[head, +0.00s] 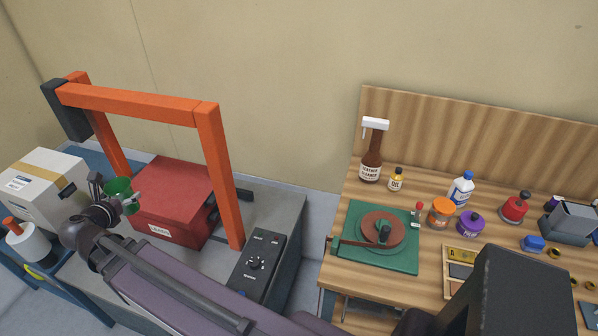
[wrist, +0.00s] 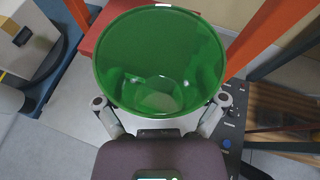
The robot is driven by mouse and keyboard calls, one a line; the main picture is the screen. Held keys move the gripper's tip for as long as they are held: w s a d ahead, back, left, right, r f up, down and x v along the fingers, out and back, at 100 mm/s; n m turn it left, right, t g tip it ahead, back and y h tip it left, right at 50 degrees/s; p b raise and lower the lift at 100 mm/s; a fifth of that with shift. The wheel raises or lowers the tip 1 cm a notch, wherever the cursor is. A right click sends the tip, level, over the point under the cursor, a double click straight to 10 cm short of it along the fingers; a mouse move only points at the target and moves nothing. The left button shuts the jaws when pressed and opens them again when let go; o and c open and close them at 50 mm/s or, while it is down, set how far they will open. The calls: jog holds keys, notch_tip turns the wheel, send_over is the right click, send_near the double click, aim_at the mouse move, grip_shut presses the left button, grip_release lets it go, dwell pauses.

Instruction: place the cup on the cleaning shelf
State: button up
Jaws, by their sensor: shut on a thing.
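The cup is green and see-through. It fills the upper middle of the wrist view (wrist: 158,62), where I look into its open mouth. My gripper (wrist: 161,108) is shut on it, with one finger on each side. In the head view the cup (head: 117,187) is partly hidden by my gripper (head: 120,200). There it shows in front of the red box, at the left side of the orange frame. No shelf marked for cleaning can be made out in either view.
A red box (head: 165,205) sits under an orange frame (head: 140,103). A cardboard box (head: 45,185) and white spool-like item (head: 30,242) stand left. A control panel (head: 257,265) is right of the frame. A wooden bench (head: 345,200) holds bottles, jars and a green turntable (head: 350,225).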

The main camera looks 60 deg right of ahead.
notch_tip(320, 180, up, 11)
jog(key=p, duration=1)
jog(key=shift+s, duration=0.1)
